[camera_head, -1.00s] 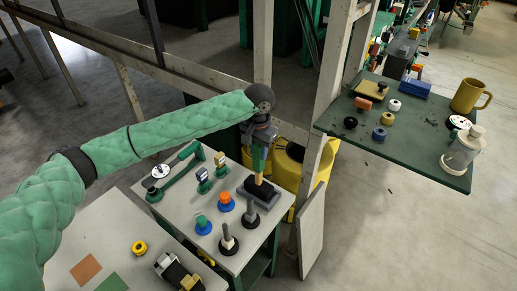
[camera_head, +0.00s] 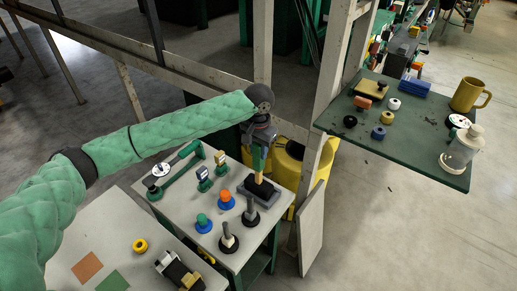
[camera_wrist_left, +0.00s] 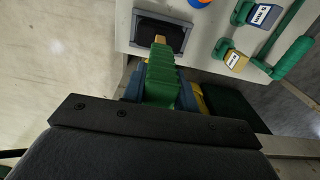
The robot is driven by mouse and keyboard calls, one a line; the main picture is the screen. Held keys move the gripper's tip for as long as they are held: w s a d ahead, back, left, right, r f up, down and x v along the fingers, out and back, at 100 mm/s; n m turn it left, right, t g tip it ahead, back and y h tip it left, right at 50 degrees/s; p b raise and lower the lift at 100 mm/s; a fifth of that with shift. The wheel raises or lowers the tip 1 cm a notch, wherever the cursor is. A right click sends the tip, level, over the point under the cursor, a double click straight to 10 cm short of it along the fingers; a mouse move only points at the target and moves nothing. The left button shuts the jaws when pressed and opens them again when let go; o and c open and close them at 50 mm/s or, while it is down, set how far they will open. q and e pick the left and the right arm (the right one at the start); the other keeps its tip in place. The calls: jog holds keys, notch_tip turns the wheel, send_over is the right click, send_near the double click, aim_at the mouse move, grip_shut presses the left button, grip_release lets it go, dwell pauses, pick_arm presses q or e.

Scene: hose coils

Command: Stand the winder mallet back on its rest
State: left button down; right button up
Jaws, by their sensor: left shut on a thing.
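My left gripper (camera_head: 261,140) reaches over the far right part of the grey worktable and points down. It is shut on the winder mallet, which has a green ribbed grip (camera_wrist_left: 161,80), a short wooden shaft (camera_head: 258,178) and a black head (camera_head: 262,188). The mallet stands about upright, head down. Its head is at the grey rest (camera_head: 272,197), within the rim as seen in the left wrist view (camera_wrist_left: 182,45). I cannot tell whether the head bears fully on the rest. My right gripper is not in view.
Close to the rest stand a grey-handled tool (camera_head: 250,211), an orange-topped blue knob (camera_head: 226,199) and a green-topped one (camera_head: 203,223). A post (camera_head: 336,80) rises behind, right.

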pick_arm(q)
jog(key=shift+f, duration=0.1)
dwell(0.6)
jog(key=c, duration=1)
grip_release()
jog(key=shift+f, duration=0.1)
jog(key=shift+r+p, duration=0.3)
jog(key=shift+r+p, duration=0.95)
jog(key=shift+r, duration=0.15)
jog(key=shift+r+p, duration=0.3)
jog(key=shift+r, duration=1.1)
jog(key=shift+r, duration=0.1)
